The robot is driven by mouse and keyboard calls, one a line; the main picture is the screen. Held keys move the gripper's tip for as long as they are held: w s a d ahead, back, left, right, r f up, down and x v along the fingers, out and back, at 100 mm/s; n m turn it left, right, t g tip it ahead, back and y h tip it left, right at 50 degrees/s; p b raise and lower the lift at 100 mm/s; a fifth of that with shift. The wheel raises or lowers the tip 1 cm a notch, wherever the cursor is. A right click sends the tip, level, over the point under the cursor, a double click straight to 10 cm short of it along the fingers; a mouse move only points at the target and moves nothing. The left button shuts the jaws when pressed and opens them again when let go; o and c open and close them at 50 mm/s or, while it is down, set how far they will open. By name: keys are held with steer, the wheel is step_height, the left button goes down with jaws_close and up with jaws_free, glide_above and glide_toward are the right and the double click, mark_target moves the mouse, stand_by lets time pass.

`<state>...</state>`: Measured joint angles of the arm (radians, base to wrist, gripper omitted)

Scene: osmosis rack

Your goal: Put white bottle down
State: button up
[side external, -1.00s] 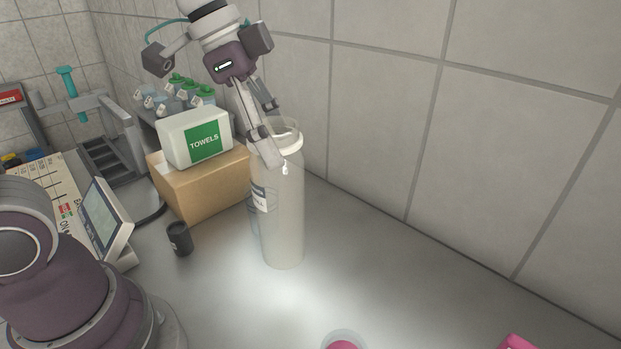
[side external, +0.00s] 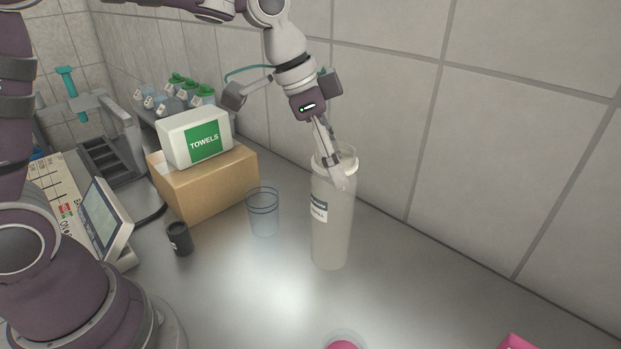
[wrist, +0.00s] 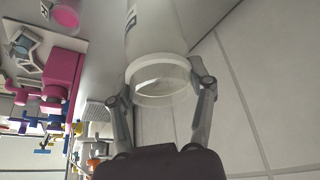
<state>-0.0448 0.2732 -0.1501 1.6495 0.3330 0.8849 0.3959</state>
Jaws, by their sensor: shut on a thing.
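The white bottle (side external: 331,228) is a tall, translucent cylinder with an open rimmed top and a label on its side. It is upright over the right-centre of the steel counter in the side external view; I cannot tell whether its base touches the counter. My gripper (side external: 338,170) comes down from above and is shut on the bottle's top rim. In the wrist view the bottle's white rim (wrist: 158,64) lies between the two fingers of my gripper (wrist: 166,88).
A clear glass beaker (side external: 264,214) stands left of the bottle. A small black jar (side external: 179,240) and a cardboard box (side external: 205,190) with a towels pack (side external: 178,138) are farther left. A tiled wall (side external: 480,130) rises behind.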

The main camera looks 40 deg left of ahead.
mark_target(332, 211)
steer(key=shift+a+x, duration=0.2)
steer(key=shift+x, duration=0.75)
steer(key=shift+a+x, duration=0.2)
steer(key=shift+x, duration=0.8)
steer(key=shift+w, duration=0.15)
steer(key=shift+f, duration=0.2)
steer(key=o, duration=1.1)
steer(key=shift+o, duration=0.2)
